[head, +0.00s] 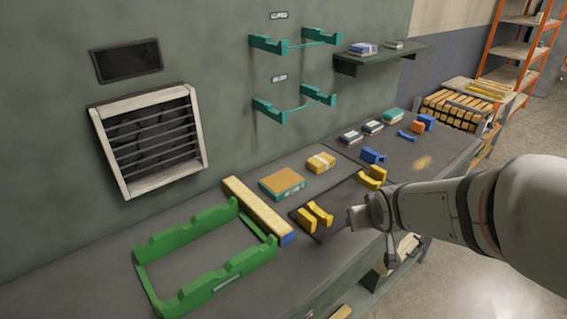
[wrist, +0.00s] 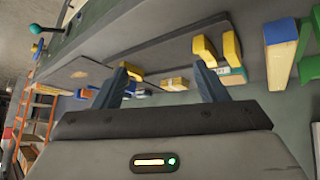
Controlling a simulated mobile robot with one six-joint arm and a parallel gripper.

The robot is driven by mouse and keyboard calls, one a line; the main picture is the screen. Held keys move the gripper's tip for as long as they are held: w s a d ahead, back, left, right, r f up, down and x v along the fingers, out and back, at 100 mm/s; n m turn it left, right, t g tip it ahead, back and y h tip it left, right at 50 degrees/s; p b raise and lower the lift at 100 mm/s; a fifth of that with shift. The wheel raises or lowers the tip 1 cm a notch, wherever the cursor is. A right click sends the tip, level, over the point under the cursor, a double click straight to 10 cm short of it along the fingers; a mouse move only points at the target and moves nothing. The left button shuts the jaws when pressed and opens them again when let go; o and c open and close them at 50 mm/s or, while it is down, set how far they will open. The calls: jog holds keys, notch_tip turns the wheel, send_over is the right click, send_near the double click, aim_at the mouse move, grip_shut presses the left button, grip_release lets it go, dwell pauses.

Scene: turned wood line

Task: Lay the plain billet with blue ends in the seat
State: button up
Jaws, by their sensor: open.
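The plain wooden billet with a blue end (head: 256,210) lies on the bench beside a green notched cradle (head: 175,247). Its near end is blue; the far end's colour cannot be made out. The cradle's notches look empty. In the wrist view, the billet (wrist: 278,62) and part of the cradle (wrist: 309,45) show at the upper right. My gripper (wrist: 163,84) is open, with nothing between its fingers. In the head view, my gripper (head: 346,222) is over the bench's front part, right of the billet and apart from it, partly hidden by my wrist.
Yellow blocks (head: 307,221) sit on a dark mat between billet and gripper. An orange-and-teal box (head: 282,184) and a yellow carton (head: 321,162) stand behind. Teal notched brackets (head: 285,103) are on the wall. A rack of billets (head: 455,108) stands far right.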

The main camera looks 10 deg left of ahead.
aim_at(257, 204)
jog(key=w+a+f+n+y, duration=0.1)
jog(key=w+a, duration=0.1)
jog(key=a, duration=0.2)
jog(key=w+a+f+n+t+y, duration=0.1)
jog(key=w+a+y, duration=0.1)
jog(key=a, duration=0.3)
jog(key=w+a+f+n+y, duration=0.2)
jog(key=a, duration=0.3)
jog(key=shift+t, duration=0.4)
jog(key=a+y, duration=0.1)
jog(key=a, duration=0.1)
jog(key=a+f+n+y, duration=0.1)
jog(key=a+y, duration=0.1)
jog(key=a, duration=0.1)
jog(key=a+n+y, duration=0.1)
jog(key=a, duration=0.2)
jog(key=shift+s+a+f+g, duration=0.25)
jog(key=shift+s+f+g, duration=0.15)
jog(key=shift+w+a+f+y, duration=0.1)
jog(key=shift+a+y, duration=0.2)
jog(key=shift+a, duration=0.05)
jog(key=shift+s+f+p+x, duration=0.1)
jog(key=shift+p+x, duration=0.15)
jog(key=shift+x, duration=1.55)
jog(key=shift+s+f+p+x, duration=0.15)
jog(key=shift+p+x, duration=0.1)
jog(key=shift+x, duration=1.5)
jog(key=shift+c, duration=0.3)
